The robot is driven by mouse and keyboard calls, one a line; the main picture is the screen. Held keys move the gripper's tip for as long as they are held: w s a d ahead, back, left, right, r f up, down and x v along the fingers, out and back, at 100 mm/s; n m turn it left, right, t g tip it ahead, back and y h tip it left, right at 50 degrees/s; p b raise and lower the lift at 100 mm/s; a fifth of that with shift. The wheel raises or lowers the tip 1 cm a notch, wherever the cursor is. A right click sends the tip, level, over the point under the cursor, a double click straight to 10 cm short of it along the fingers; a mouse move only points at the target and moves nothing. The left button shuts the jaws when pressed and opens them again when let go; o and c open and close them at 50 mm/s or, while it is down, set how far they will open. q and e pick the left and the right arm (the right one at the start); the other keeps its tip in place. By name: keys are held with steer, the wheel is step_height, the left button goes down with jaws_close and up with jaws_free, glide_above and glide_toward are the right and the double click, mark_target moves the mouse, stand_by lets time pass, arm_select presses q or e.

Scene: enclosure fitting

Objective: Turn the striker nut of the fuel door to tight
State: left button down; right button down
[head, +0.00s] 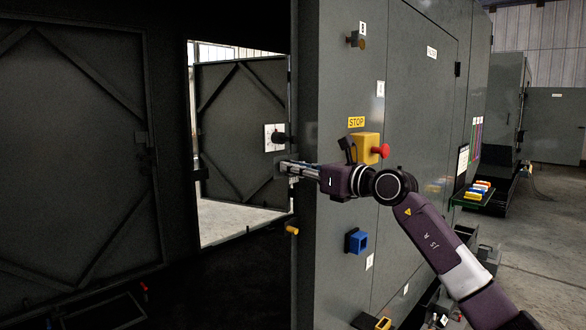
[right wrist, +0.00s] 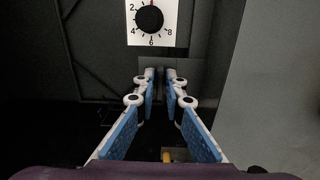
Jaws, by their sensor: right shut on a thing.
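My right gripper (head: 284,168) reaches in from the right to the edge of the doorway, just below a white dial plate (head: 273,138) with a black knob (head: 281,138). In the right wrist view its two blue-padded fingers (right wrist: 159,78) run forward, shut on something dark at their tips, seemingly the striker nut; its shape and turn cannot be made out. The dial plate (right wrist: 170,36) stands above the fingertips, its black knob (right wrist: 149,19) apart from them. A red mark shows at the top of the knob. My left gripper is not in view.
A grey panel door (head: 240,130) shows through the doorway. On the cabinet wall right of the opening sit a yellow box with a red stop button (head: 383,151) and a blue socket (head: 356,241). A yellow peg (head: 292,229) sticks out below my gripper.

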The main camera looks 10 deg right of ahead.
steer(key=c, duration=2.1)
jaws_free()
steer(key=shift+v, duration=6)
steer(key=shift+f, duration=0.1)
